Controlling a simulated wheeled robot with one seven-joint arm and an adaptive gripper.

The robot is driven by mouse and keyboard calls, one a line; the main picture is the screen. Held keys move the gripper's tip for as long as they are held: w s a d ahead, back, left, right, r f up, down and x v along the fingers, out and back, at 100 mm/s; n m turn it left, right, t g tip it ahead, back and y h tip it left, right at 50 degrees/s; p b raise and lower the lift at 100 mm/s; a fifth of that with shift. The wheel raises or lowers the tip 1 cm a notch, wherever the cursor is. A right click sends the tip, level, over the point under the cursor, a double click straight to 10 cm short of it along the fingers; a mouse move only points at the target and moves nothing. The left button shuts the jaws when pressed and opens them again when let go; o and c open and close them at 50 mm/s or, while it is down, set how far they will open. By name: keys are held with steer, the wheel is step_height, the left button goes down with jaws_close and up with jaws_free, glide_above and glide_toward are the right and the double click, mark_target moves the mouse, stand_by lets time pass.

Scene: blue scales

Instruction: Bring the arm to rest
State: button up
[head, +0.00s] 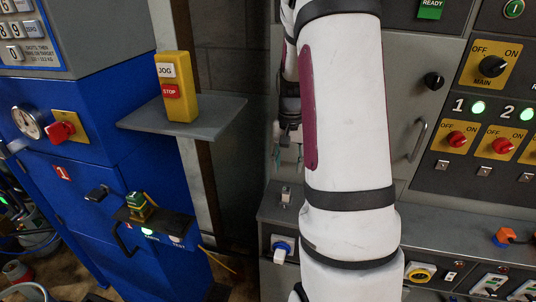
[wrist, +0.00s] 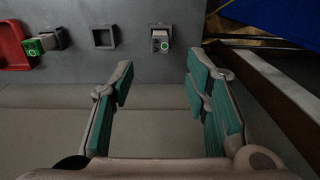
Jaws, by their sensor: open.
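My white arm with its maroon stripe stands upright in the middle of the head view and hides most of my gripper (head: 290,135), which shows only in part at the arm's left edge. In the wrist view my gripper (wrist: 160,68) is open, with teal pads on both fingers and nothing between them. Its fingertips point toward a grey ledge (wrist: 85,80).
In the wrist view, an empty square socket (wrist: 104,37), a green-ended piece (wrist: 42,43) and a red holder (wrist: 14,45) lie left. In the head view, a yellow pendant (head: 179,85) stands on a shelf (head: 222,112) beside the blue cabinet (head: 100,130); a switch panel (head: 485,150) is right.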

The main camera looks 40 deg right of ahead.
steer(key=s+a+r+n+t, duration=0.2)
steer(key=a+r+n, duration=0.3)
steer(key=a+r, duration=1)
steer(key=s+a+r+n+t, duration=0.2)
steer(key=s+a+n, duration=0.5)
steer(key=s+a, duration=0.7)
steer(key=shift+a+r, duration=0.4)
steer(key=shift+a, duration=0.2)
